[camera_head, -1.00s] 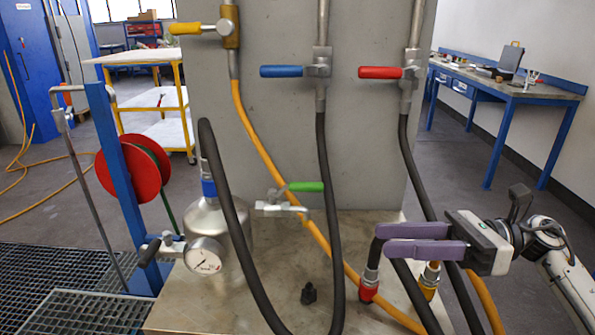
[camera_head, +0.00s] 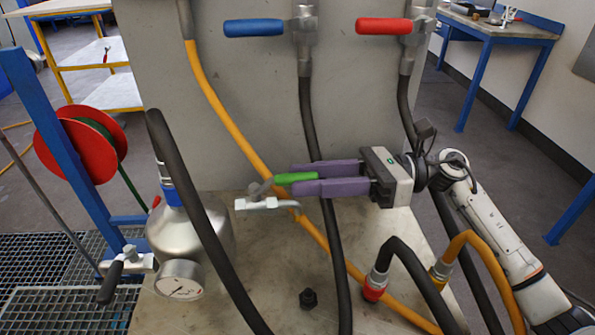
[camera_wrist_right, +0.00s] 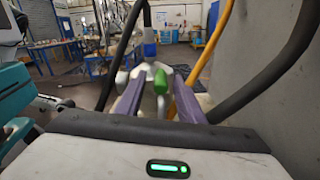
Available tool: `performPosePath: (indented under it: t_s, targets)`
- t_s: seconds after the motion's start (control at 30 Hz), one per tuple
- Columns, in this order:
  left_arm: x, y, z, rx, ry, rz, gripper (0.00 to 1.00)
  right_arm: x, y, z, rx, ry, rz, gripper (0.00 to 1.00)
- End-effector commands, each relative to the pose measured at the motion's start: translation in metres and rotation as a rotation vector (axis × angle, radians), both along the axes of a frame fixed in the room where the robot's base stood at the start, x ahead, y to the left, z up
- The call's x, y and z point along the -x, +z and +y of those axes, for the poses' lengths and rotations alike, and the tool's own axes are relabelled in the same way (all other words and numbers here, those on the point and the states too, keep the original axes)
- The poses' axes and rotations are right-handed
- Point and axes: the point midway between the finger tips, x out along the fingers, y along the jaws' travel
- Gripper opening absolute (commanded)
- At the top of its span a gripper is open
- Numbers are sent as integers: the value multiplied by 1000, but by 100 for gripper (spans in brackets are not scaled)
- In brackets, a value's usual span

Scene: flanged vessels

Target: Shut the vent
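A small valve (camera_head: 262,204) with a green lever handle (camera_head: 292,178) sits right of the steel vessel (camera_head: 190,232). The lever points to the right, rising slightly. My right gripper (camera_head: 297,180) has purple fingers and reaches in from the right, its tips at the green handle's free end. In the right wrist view, the green handle (camera_wrist_right: 160,82) lies between the fingers (camera_wrist_right: 158,98), with a gap on both sides, so the gripper is open. No label shows which valve is the vent. My left gripper is not in view.
A blue lever (camera_head: 254,27) and a red lever (camera_head: 383,26) are above on the grey panel. Black and orange hoses (camera_head: 222,100) hang around the arm.

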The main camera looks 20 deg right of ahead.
Motion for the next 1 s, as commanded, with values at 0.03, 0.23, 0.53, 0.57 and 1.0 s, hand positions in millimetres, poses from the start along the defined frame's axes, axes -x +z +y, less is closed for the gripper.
performPosePath:
  t_s: [0.03,0.23,0.53,0.57,1.0]
  targets:
    - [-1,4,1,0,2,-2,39,-2,2,7,-3,2,0,35]
    - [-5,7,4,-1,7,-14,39,-5,0,19,0,0,1,35]
    - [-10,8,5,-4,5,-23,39,-6,-1,20,0,0,1,28]
    - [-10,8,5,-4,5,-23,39,-6,-1,20,0,0,1,23]
    - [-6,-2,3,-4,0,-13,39,-7,-4,15,2,6,0,0]
